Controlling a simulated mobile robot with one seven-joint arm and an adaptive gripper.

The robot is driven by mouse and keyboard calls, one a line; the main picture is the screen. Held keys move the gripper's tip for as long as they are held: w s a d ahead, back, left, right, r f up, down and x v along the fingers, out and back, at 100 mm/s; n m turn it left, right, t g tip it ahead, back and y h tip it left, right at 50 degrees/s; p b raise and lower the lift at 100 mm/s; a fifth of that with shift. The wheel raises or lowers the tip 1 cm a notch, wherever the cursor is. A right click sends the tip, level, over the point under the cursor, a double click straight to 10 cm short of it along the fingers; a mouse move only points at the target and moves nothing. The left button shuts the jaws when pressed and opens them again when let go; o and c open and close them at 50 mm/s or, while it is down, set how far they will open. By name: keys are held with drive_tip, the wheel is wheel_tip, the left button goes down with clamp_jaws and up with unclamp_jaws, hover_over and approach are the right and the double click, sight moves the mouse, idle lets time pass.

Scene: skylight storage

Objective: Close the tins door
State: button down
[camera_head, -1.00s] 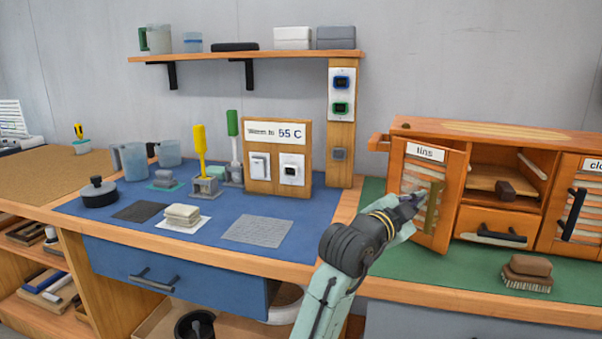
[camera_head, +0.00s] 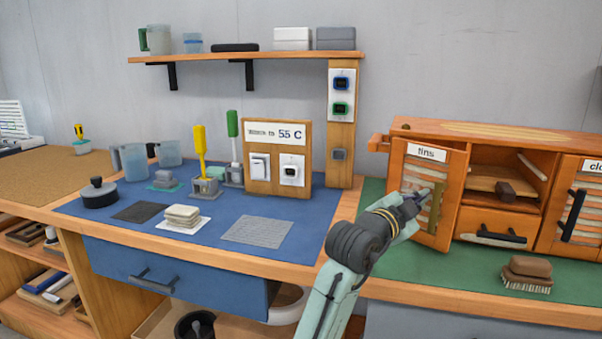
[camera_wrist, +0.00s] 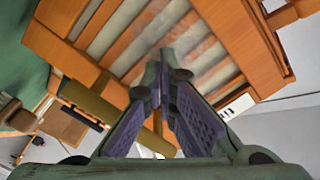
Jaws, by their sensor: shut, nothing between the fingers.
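The tins door (camera_head: 415,215) is an orange wooden panel with pale slats, a white "tins" label and an upright olive-brass handle. It stands ajar at the left of the orange cabinet (camera_head: 490,130), swung out toward me. My gripper (camera_head: 418,196) is in front of the door's slats, just left of the handle (camera_head: 435,208). In the wrist view the slatted door (camera_wrist: 200,45) fills the upper part, and the handle (camera_wrist: 92,103) lies left of my fingers. My fingers (camera_wrist: 165,75) meet at the tips and hold nothing. I cannot tell whether they touch the door.
The cabinet has an open middle shelf with a drawer (camera_head: 490,230) below, and another door (camera_head: 575,215) at the right. A brown brush (camera_head: 527,273) lies on the green mat (camera_head: 440,280) in front. The blue mat at left holds jugs, a pot and switches.

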drive_tip(key=x, duration=0.3)
idle(0.9)
drive_tip(key=v, duration=0.5)
drive_tip(key=shift+b, duration=0.3)
idle(0.5)
